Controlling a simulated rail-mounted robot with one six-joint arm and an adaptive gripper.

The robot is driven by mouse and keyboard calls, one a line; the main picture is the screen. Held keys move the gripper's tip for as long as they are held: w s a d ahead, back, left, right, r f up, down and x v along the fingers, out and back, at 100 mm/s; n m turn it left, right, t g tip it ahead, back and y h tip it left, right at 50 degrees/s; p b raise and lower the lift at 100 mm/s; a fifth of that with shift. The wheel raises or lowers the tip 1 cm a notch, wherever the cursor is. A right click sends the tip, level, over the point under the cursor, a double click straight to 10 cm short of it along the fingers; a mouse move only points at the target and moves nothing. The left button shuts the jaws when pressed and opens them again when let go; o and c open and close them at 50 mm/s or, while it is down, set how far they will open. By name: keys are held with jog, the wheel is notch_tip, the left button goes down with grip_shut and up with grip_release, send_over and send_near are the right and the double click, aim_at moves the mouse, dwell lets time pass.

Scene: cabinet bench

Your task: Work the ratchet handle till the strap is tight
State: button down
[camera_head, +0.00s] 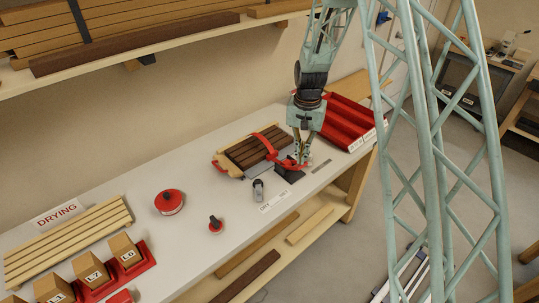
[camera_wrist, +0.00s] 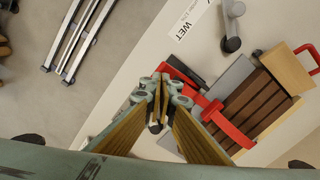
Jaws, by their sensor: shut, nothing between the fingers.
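A red strap (camera_head: 264,140) runs over a stack of dark brown slats (camera_head: 246,153) between pale wooden end pieces on the bench. In the wrist view the strap (camera_wrist: 226,127) crosses the slats (camera_wrist: 262,100) at right. A red ratchet handle (camera_head: 290,163) lies at the strap's near end, by a dark block (camera_head: 289,174). A red bar, seemingly the handle, also shows in the wrist view (camera_wrist: 187,73). My gripper (camera_head: 301,160) is shut and empty, low beside the handle's right end; contact is unclear. Its fingers (camera_wrist: 158,82) hide part of the ratchet area.
Red bins (camera_head: 350,118) stand behind and right of my gripper. A small grey clamp-like item (camera_head: 258,190) sits in front of the slats. A red round tin (camera_head: 169,202) and a red-and-black knob (camera_head: 215,224) stand left. A loaded shelf (camera_head: 150,48) overhangs the back.

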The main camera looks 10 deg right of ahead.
aim_at(302, 167)
jog(key=shift+s+d+f+b, duration=0.15)
jog(key=shift+f+b, duration=0.6)
jog(key=shift+f, duration=0.45)
jog(key=shift+s+f+b, duration=0.1)
jog(key=shift+f+b, duration=0.7)
jog(key=shift+f, duration=0.4)
jog(key=shift+s+d+f+b, duration=0.15)
jog(key=shift+f+b, duration=0.6)
jog(key=shift+f, duration=0.45)
jog(key=shift+w+a+r+p, duration=0.15)
jog(key=shift+r+p, duration=0.4)
jog(key=shift+r, duration=0.7)
jog(key=shift+w+a+r+p, duration=0.1)
jog(key=shift+r+p, duration=0.45)
jog(key=shift+r, duration=0.75)
jog(key=shift+w+a+r+p, duration=0.15)
jog(key=shift+r+p, duration=0.4)
jog(key=shift+r, duration=0.7)
jog(key=shift+d, duration=0.1)
jog(key=shift+f, duration=0.2)
